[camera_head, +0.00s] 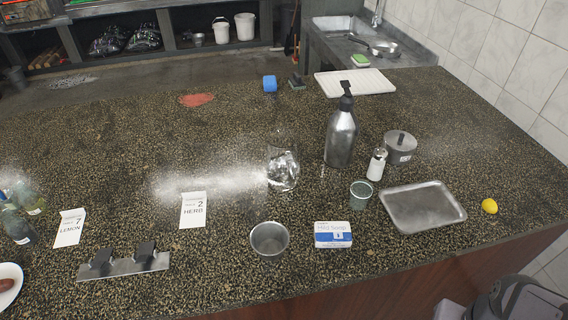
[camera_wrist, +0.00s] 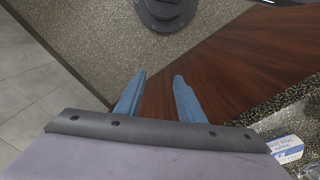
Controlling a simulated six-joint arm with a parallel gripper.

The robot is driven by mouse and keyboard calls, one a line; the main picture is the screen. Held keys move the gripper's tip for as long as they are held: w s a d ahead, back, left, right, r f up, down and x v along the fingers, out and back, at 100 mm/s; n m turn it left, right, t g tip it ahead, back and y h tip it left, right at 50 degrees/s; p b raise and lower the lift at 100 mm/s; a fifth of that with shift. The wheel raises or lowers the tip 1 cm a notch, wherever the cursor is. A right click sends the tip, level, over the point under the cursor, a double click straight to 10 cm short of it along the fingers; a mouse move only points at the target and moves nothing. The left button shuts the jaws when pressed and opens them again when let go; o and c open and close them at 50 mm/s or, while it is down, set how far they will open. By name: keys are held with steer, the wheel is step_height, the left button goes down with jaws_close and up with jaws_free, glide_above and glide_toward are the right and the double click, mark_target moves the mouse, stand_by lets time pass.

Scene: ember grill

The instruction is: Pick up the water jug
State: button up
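A clear, see-through vessel that looks like the water jug (camera_head: 283,168) stands upright near the middle of the speckled counter in the head view. Its outline is faint against the counter, and its handle is hard to make out. My gripper (camera_wrist: 159,85) shows in the wrist view with its two blue fingers apart and nothing between them. It is over the dark wood panel at the counter's edge, away from the jug. The jug cannot be made out in the wrist view.
Right of the jug stand a metal pump bottle (camera_head: 341,138), a shaker (camera_head: 377,165) and a green cup (camera_head: 361,194). In front are a metal cup (camera_head: 269,240) and a soap box (camera_head: 333,235). A metal tray (camera_head: 423,206) lies right. A herb card (camera_head: 193,211) stands left.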

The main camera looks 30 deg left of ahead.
steer(key=shift+w, duration=0.1)
steer(key=w+a+r+n+h+p, duration=0.15)
steer(key=w+a+r+n, duration=0.25)
steer(key=w+a+n, duration=0.4)
steer(key=n+t+p, duration=0.2)
steer(key=n+t, duration=0.7)
steer(key=n, duration=0.8)
glide_toward(285, 166)
steer(key=s+d+f, duration=0.1)
steer(key=s+d, duration=0.2)
steer(key=a+p+x, duration=0.1)
steer(key=p+x, duration=0.3)
steer(key=x, duration=0.3)
steer(key=shift+w+d+f, duration=0.25)
steer(key=shift+d+f, duration=0.15)
steer(key=shift+d, duration=0.1)
